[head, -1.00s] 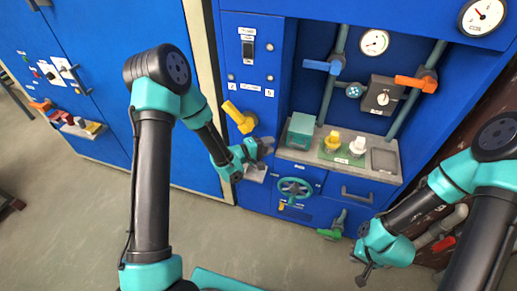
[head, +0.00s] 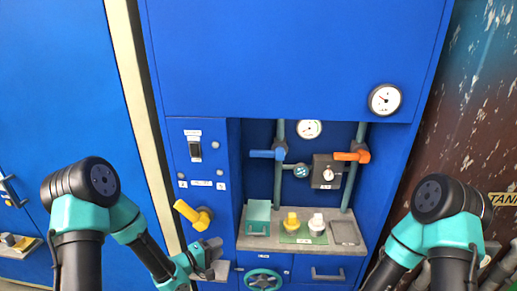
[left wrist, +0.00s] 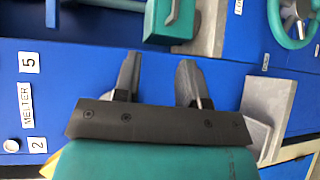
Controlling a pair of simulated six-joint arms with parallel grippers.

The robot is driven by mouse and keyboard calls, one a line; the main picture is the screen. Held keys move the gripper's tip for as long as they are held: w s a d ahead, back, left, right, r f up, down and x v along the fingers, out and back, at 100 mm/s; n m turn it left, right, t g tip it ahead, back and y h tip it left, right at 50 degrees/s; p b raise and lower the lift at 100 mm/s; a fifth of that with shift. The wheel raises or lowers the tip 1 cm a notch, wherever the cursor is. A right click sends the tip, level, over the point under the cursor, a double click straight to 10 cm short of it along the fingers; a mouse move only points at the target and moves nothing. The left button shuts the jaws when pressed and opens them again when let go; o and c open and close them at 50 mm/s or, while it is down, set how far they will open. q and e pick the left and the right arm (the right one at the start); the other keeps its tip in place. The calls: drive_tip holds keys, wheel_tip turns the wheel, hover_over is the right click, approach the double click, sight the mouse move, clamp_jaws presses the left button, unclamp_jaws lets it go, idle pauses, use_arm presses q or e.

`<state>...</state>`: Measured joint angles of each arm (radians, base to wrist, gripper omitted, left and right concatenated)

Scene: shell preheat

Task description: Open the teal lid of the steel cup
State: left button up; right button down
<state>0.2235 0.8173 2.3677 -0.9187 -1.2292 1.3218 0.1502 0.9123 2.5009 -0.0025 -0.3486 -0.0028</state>
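A teal box-like piece (head: 258,217) stands at the left end of the grey shelf in the head view. A teal block with a grey handle (left wrist: 165,22) shows at the top of the left wrist view. I cannot make out a steel cup, nor tell for certain whether this teal piece is its lid. My left gripper (head: 214,256) is below the yellow handle and left of the shelf. In the left wrist view its fingers (left wrist: 160,80) are apart with nothing between them. My right gripper is below the picture edge.
A yellow handle (head: 194,215) is just above my left gripper. A yellow piece (head: 291,222) and a white piece (head: 317,224) stand on a green mat. A grey ledge (left wrist: 268,105) and teal handwheel (left wrist: 292,20) lie to the right in the wrist view. Blue and orange valve handles are above.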

use_arm(q)
drive_tip(key=s+a+f+m+g+y, duration=0.1)
drive_tip(key=s+f+m+g+y, duration=0.3)
drive_tip(key=s+f, duration=0.4)
drive_tip(key=s+a+f+m+g+y, duration=0.2)
drive_tip(key=s+f+g, duration=0.5)
drive_tip(key=s, duration=0.7)
drive_tip(key=shift+a+f+m+y, duration=0.15)
drive_tip(key=shift+f+m+y, duration=0.55)
drive_tip(key=shift+m+y, duration=0.25)
drive_tip(key=w+d+r+n+t+h, duration=0.2)
drive_tip(key=w+r+n+t+h, duration=0.1)
drive_tip(key=w, duration=0.7)
drive_tip(key=w+d+r+n+t+h, duration=0.2)
drive_tip(key=w+r+n+t+h, duration=0.2)
drive_tip(key=w, duration=0.7)
wheel_tip(320, 180, up, 5)
drive_tip(key=t+h, duration=0.2)
drive_tip(key=t, duration=0.2)
drive_tip(key=shift+f+t, duration=0.2)
drive_tip(key=shift+t, duration=0.2)
